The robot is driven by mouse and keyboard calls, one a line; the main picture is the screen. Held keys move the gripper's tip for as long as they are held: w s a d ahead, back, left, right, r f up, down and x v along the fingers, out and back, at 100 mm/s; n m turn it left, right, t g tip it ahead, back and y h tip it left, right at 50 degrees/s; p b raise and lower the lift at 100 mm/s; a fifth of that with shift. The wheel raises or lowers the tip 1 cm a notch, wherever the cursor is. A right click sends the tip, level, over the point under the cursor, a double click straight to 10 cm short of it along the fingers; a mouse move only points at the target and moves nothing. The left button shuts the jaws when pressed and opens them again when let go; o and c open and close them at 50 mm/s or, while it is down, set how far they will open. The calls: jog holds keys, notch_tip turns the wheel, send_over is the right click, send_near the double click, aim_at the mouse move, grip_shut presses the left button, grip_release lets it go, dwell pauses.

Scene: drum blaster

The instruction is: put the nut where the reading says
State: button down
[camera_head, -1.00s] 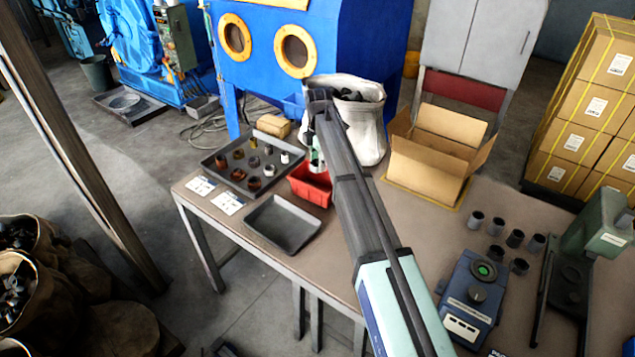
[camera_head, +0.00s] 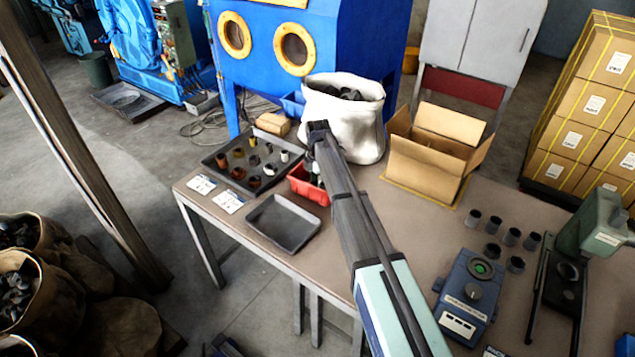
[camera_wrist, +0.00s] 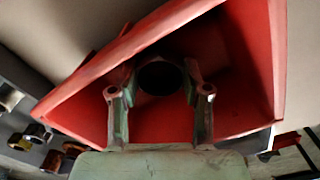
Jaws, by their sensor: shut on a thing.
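My gripper (camera_wrist: 160,110) is shut on a dark round nut (camera_wrist: 162,78), which shows between the two fingers in the wrist view. The fingers are inside the red bin (camera_wrist: 90,90), and its red walls surround them. In the head view the red bin (camera_head: 321,195) stands on the table, and my arm hides much of it and the held nut. A blue meter (camera_head: 467,292) with a round green display stands at the table's right. I cannot read its display. Several dark nuts (camera_head: 493,223) stand behind it.
A dark tray (camera_head: 217,163) with several brown and grey nuts is left of the red bin. An empty grey tray (camera_head: 283,224) is in front, with two white cards (camera_head: 229,202) to its left. A white sack (camera_head: 362,118) and open carton (camera_head: 425,165) stand behind.

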jog(key=shift+f, duration=0.1)
jog(key=shift+f, duration=0.2)
jog(key=c, duration=0.5)
grip_release()
jog(key=shift+c, duration=0.2)
jog(key=shift+r, duration=0.1)
notch_tip(320, 180, up, 12)
jog(key=b, duration=0.2)
jog(key=shift+r+b, duration=0.25)
jog(key=shift+b, duration=0.15)
jog(key=shift+f, duration=0.1)
